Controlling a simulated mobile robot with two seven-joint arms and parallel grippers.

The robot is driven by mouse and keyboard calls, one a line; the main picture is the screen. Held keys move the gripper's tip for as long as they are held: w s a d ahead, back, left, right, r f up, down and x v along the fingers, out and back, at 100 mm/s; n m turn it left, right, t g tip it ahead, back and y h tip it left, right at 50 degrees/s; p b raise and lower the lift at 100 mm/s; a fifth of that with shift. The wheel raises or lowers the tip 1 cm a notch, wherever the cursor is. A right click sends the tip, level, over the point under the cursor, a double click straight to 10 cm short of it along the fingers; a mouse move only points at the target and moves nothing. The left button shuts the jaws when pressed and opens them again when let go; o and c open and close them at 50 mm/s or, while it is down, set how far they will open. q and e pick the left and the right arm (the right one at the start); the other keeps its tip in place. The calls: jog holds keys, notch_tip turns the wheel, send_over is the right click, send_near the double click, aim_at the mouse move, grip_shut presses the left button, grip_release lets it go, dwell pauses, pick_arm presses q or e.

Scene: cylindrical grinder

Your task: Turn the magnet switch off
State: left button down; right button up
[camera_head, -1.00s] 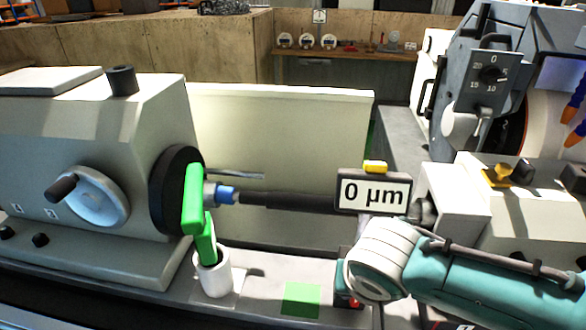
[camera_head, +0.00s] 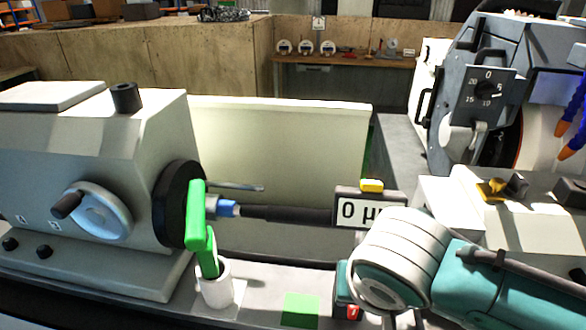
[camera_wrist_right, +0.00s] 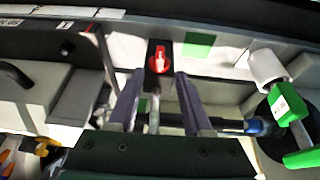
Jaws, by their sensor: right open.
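The magnet switch (camera_wrist_right: 158,58) is a red knob with a pale pointer mark on a dark square face in the right wrist view. In the head view, a small red part (camera_head: 353,311) shows low on the dark magnet base (camera_head: 342,279), beside my right arm. My right gripper (camera_wrist_right: 158,75) is open and empty. Its two fingers point toward the switch, one on each side of it in the picture; contact is not visible. My right forearm hides this gripper in the head view. The gauge display (camera_head: 352,212), reading "0 µm" a second ago, is partly covered. My left gripper is not in view.
A green square (camera_head: 300,310) lies on the machine bed left of the base. A white cup (camera_head: 216,290) holds a green handle-like piece (camera_head: 195,225) near the left headstock (camera_head: 110,150). A dark shaft (camera_head: 285,214) runs behind the base.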

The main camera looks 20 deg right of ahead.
jog(key=shift+v, duration=1.3)
